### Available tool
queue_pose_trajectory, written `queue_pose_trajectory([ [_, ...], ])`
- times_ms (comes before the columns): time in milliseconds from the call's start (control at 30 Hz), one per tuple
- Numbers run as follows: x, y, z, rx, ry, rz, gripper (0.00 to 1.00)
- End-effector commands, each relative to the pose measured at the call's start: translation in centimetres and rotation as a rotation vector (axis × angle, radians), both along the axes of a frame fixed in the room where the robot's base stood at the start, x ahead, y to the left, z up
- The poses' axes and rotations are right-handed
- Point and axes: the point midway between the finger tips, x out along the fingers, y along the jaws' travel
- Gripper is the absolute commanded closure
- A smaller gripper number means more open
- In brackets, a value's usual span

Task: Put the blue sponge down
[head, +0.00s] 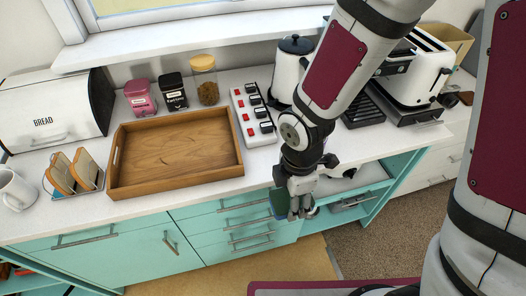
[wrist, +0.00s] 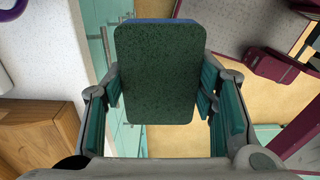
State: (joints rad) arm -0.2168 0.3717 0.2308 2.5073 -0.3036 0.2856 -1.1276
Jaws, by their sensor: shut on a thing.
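The blue sponge (wrist: 158,72) fills the middle of the wrist view. Its dark green scouring side faces the camera, and a thin blue strip shows along its top edge. My gripper (wrist: 160,98) is shut on it, with a finger at either side. In the head view my gripper (head: 298,207) hangs in front of the counter's front edge, near the teal drawers. A small part of the sponge (head: 279,203) shows at its left; the rest is hidden by the fingers. The sponge is in the air, with floor visible beneath it in the wrist view.
A wooden tray (head: 175,158) lies empty on the white counter (head: 140,208), left of my arm. A power strip (head: 253,115), jars, a toast rack (head: 75,172) and a mug (head: 14,190) stand around it. An open teal shelf (head: 372,190) is right of my gripper.

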Motion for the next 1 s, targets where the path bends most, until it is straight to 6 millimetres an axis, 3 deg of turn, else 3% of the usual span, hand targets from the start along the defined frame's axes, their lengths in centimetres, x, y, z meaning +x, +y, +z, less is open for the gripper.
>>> queue_pose_trajectory([
  [167, 1.6, 0.6, -0.1, 0.001, -0.001, -0.001, 0.82],
  [700, 12.9, 4.8, -1.3, 0.000, 0.000, -0.001, 0.82],
  [1000, 15.0, 5.6, -1.8, -0.001, 0.003, -0.001, 0.82],
])
